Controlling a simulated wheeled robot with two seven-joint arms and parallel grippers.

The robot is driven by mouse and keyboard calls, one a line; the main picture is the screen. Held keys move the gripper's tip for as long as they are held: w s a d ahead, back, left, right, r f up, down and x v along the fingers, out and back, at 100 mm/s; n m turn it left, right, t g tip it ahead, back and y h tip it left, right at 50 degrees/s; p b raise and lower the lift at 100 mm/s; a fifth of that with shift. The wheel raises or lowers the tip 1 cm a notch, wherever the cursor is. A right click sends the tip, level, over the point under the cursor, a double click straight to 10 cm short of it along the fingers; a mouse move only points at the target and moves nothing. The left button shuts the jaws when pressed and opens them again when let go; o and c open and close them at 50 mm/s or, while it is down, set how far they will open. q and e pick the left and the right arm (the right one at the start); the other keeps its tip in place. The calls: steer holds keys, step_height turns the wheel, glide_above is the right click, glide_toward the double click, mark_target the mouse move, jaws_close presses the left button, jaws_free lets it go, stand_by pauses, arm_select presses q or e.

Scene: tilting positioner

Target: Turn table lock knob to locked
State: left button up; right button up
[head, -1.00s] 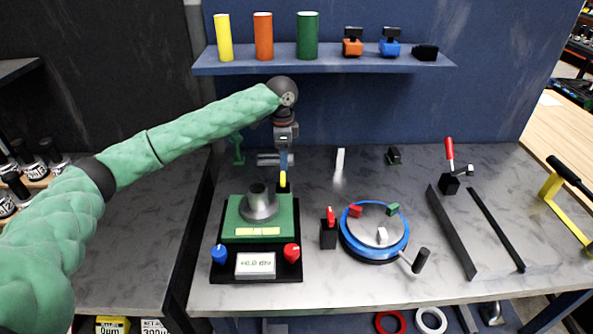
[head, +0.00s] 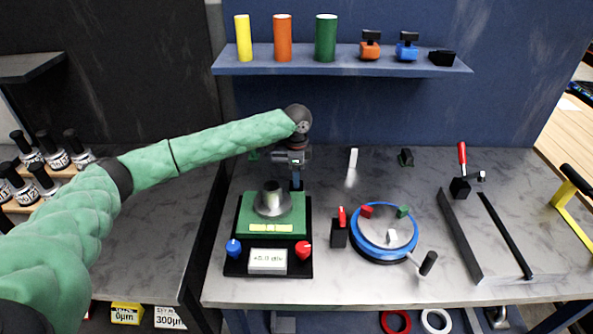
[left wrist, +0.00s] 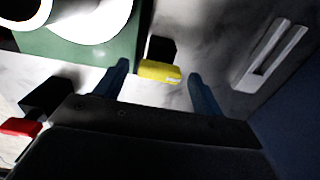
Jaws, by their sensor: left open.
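In the left wrist view a yellow knob (left wrist: 160,72) on a black block (left wrist: 161,48) sits between the two blue fingers of my left gripper (left wrist: 157,69), with clear gaps on both sides. In the head view this gripper (head: 296,184) points down just behind the green tilting table (head: 243,226), and the yellow knob is hidden there. A red lever knob on a black block (head: 339,234) stands left of the blue turntable (head: 359,250); it also shows in the left wrist view (left wrist: 20,127). No label shows which knob is the table lock. My right gripper is not in view.
A blue knob (head: 233,248) and a red knob (head: 303,250) flank the display (head: 268,260) on the front panel. A white slotted piece (head: 353,158) stands behind. A shelf (head: 340,68) hangs above. Bench right of the turntable is partly clear.

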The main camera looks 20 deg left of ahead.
arm_select(q)
steer(key=c, duration=1)
